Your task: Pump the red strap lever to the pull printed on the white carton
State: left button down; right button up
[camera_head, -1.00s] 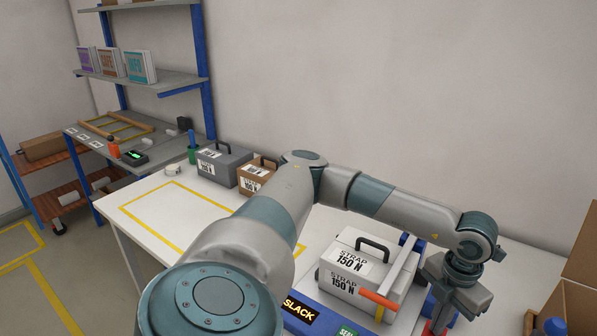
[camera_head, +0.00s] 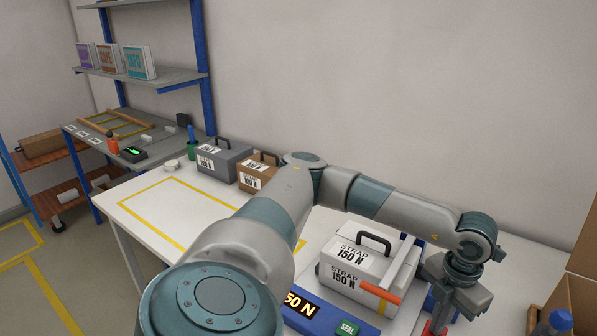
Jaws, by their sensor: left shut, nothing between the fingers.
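The white carton (camera_head: 352,282) reads "STRAP 150 N" on its top and side labels. It has a black handle and sits on a blue strapping unit (camera_head: 383,322). My right gripper is out of view.
A green SEAL button (camera_head: 347,327) is beside the display. A grey case (camera_head: 223,160) and a brown carton (camera_head: 258,172) stand at the back of the white table (camera_head: 160,215). Brown boxes (camera_head: 582,260) stand at the far right. The yellow-outlined table area is clear.

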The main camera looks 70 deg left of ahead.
pick_arm(q)
jog(key=shift+r+p, duration=1)
jog(key=shift+r, duration=1.95)
dwell(1.8)
